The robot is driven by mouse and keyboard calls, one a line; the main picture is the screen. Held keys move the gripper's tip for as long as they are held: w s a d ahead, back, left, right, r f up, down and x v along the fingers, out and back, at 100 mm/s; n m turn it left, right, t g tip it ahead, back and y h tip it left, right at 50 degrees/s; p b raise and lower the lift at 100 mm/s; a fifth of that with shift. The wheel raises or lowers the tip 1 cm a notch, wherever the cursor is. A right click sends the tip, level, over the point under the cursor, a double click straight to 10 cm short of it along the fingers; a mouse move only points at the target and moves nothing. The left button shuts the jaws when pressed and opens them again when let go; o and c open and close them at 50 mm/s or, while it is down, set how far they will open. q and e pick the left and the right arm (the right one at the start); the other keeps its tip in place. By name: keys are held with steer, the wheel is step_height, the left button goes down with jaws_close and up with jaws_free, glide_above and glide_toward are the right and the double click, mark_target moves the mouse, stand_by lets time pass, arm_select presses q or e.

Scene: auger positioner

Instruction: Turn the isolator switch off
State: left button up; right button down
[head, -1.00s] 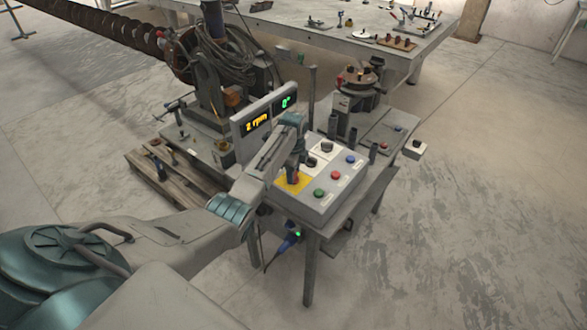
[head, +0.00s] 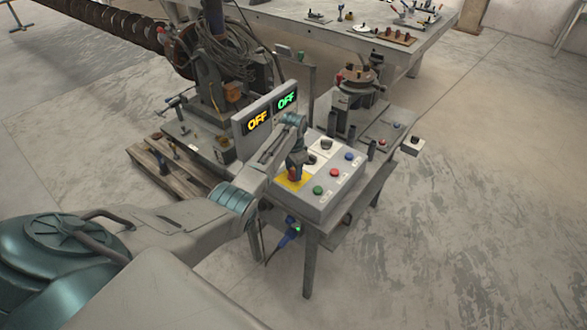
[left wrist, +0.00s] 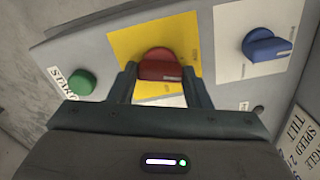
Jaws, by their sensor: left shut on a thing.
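The isolator switch is a red rotary knob (left wrist: 160,64) on a yellow plate (left wrist: 125,45), seen in the left wrist view. My left gripper (left wrist: 161,72) is shut on the knob, with one finger at each side. In the head view the same gripper (head: 294,172) reaches down onto the yellow plate at the near left of the grey control box (head: 315,208), and a bit of red shows between its fingers. The two displays behind the box, one yellow (head: 257,122) and one green (head: 287,101), both read OFF. My right gripper is not in view.
Green (head: 317,190), red (head: 333,173) and blue (head: 348,157) buttons line the box's right side. A dark-looking knob (head: 326,145) sits on a white plate beyond my gripper. A wooden pallet (head: 150,172) lies left; open floor is at right.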

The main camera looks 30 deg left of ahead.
mark_target(293, 171)
arm_select(q)
steer(key=n, duration=0.3)
steer(key=shift+w+r, duration=0.1)
steer(key=shift+n, duration=0.5)
steer(key=o, duration=1)
step_height(293, 171, up, 11)
steer(key=b, duration=0.3)
